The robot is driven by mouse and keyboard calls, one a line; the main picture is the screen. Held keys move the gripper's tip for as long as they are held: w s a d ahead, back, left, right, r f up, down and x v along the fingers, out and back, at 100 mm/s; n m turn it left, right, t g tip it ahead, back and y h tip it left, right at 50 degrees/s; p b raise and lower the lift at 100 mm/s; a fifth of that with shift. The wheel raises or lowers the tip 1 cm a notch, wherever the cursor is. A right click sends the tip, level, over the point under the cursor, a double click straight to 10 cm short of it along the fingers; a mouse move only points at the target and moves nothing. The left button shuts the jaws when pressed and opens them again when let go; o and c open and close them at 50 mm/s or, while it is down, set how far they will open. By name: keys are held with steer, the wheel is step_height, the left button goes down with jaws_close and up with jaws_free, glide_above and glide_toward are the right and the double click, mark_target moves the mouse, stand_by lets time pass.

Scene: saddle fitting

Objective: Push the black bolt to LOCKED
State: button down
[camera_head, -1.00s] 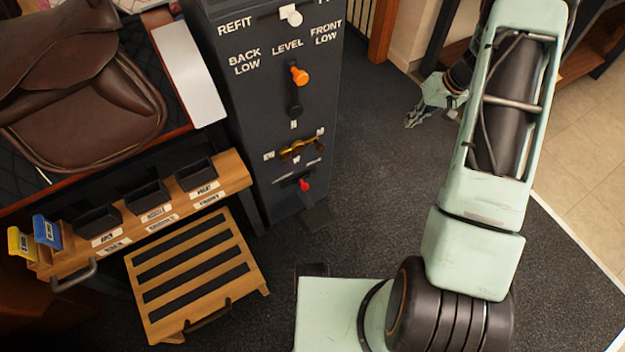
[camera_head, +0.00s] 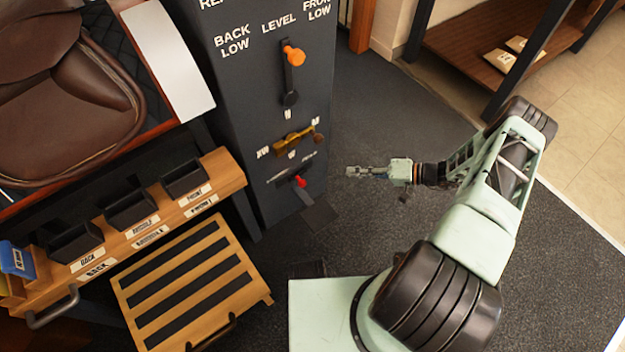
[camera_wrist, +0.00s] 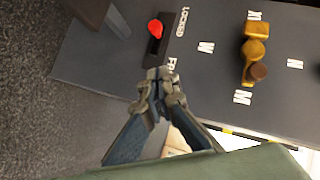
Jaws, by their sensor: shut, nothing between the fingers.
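The bolt has a red knob (camera_head: 300,181) and sits low on the front of the dark cabinet (camera_head: 235,110). In the wrist view the red knob (camera_wrist: 155,27) stands out from a black strip (camera_wrist: 152,48). The LOCKED label (camera_wrist: 182,21) is beside the strip's upper part, and a partly hidden label starting FR (camera_wrist: 172,65) is by its lower end. I cannot tell the bolt's exact position. My gripper (camera_head: 350,171) is shut and empty, to the right of the bolt, pointing at the cabinet. In the wrist view my gripper (camera_wrist: 160,75) is below the knob, apart from it.
A brass dial (camera_head: 294,140) is just above the bolt, and an orange-knobbed lever (camera_head: 293,56) is higher up. A slatted wooden step (camera_head: 190,280) and a shelf with black bins (camera_head: 130,208) stand left. Dark carpet (camera_head: 390,110) right of the cabinet is clear.

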steer(key=shift+a, duration=0.1)
stand_by(0.3)
steer(key=s+f+b+x, duration=0.1)
steer(key=s+b+x, duration=0.1)
steer(key=x, duration=1)
steer(key=shift+s+a+b, duration=0.2)
steer(key=shift+a+b, duration=0.4)
steer(key=shift+f, duration=0.15)
steer(key=s+a+p, duration=0.1)
steer(key=a, duration=0.1)
steer(key=s+a+p, duration=0.1)
steer(key=s+a, duration=0.1)
steer(key=shift+a, duration=0.15)
steer(key=shift+w, duration=0.15)
